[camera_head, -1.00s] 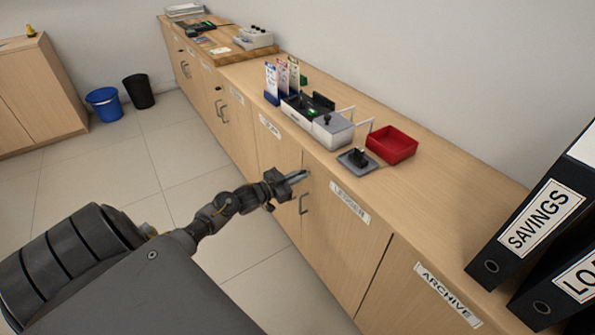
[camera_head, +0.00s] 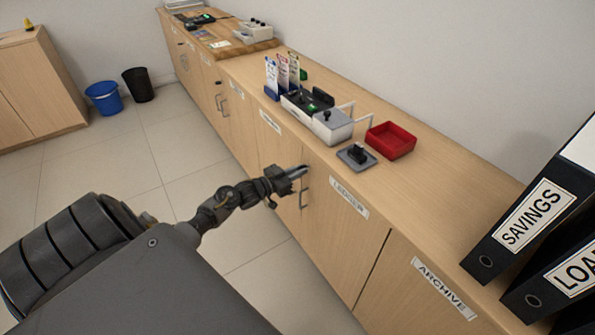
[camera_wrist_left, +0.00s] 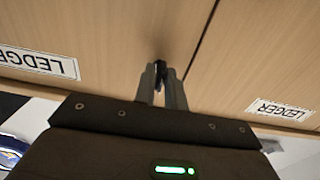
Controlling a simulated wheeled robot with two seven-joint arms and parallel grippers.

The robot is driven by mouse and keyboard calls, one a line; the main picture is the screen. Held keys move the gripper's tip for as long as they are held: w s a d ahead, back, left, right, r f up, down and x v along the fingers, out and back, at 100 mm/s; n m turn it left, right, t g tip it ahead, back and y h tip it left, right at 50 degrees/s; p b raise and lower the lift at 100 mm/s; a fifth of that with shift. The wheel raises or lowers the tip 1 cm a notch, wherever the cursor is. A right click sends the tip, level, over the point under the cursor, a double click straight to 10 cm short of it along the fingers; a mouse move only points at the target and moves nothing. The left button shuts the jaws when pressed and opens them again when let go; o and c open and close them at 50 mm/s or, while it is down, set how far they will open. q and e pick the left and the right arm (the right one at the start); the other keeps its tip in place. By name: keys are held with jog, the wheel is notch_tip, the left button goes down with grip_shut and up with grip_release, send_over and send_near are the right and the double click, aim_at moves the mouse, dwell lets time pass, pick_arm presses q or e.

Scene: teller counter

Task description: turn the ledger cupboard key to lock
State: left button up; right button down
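The ledger cupboard door (camera_head: 345,235) with its white LEDGER label (camera_head: 349,198) and metal handle (camera_head: 304,192) is in the counter front. My left gripper (camera_head: 300,171) is at the upper left of this door, near the door seam. In the left wrist view two LEDGER labels show, one on each side of the gripper. There the left gripper's fingers (camera_wrist_left: 160,78) are at the wood face, closed about a small dark key (camera_wrist_left: 160,68) between their tips. The fingers hide most of the key. In the head view the key cannot be made out. My right gripper is out of view.
On the counter above are a red tray (camera_head: 391,140), a dark stamp on a pad (camera_head: 357,154) and a grey-white box (camera_head: 333,125). The ARCHIVE door (camera_head: 430,290) is beside the ledger door. Open floor lies left.

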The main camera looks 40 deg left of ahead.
pick_arm(q)
jog(key=o, duration=0.3)
